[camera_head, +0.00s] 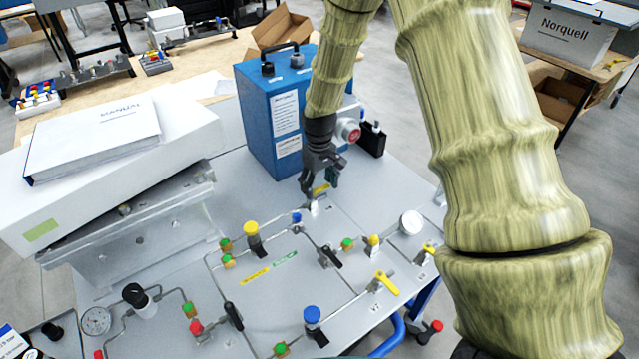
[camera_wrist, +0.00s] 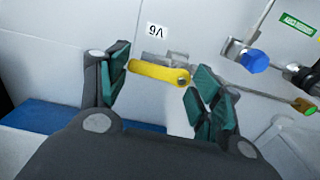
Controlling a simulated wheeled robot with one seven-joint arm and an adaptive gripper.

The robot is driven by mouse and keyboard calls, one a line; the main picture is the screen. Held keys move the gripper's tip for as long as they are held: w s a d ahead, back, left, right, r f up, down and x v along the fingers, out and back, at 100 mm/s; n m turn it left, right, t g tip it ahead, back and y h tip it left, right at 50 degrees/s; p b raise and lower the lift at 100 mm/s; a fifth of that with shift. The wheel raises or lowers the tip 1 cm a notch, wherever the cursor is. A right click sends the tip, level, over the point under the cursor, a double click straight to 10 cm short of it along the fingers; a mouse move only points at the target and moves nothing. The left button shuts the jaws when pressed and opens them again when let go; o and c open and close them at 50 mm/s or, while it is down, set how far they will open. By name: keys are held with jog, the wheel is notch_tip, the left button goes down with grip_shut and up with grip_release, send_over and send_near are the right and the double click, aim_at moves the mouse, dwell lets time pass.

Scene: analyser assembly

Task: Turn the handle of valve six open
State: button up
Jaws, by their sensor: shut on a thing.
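The yellow handle of valve six (camera_wrist: 160,73) lies between the two teal-padded fingers of my gripper (camera_wrist: 158,84) in the wrist view. My gripper is shut on it, one finger at its free end and the other beside its pivot end. The V6 label (camera_wrist: 156,30) shows upside down on the panel just above the handle. In the head view my gripper (camera_head: 318,190) reaches down to the panel in front of the blue box, and a bit of the yellow handle (camera_head: 321,188) shows by the fingers. The valve body is partly hidden there.
The blue box (camera_head: 258,110) stands close behind my gripper. A blue-capped fitting (camera_head: 296,218) and thin pipes lie just in front. Other valves include a yellow-handled one (camera_head: 386,283) and a black-handled one (camera_head: 233,316). A round gauge (camera_head: 411,222) is to the right.

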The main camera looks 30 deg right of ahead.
aim_at(319, 189)
dwell(0.3)
jog(key=o, duration=1)
notch_tip(319, 189, up, 12)
jog(key=shift+f, duration=0.1)
dwell(0.5)
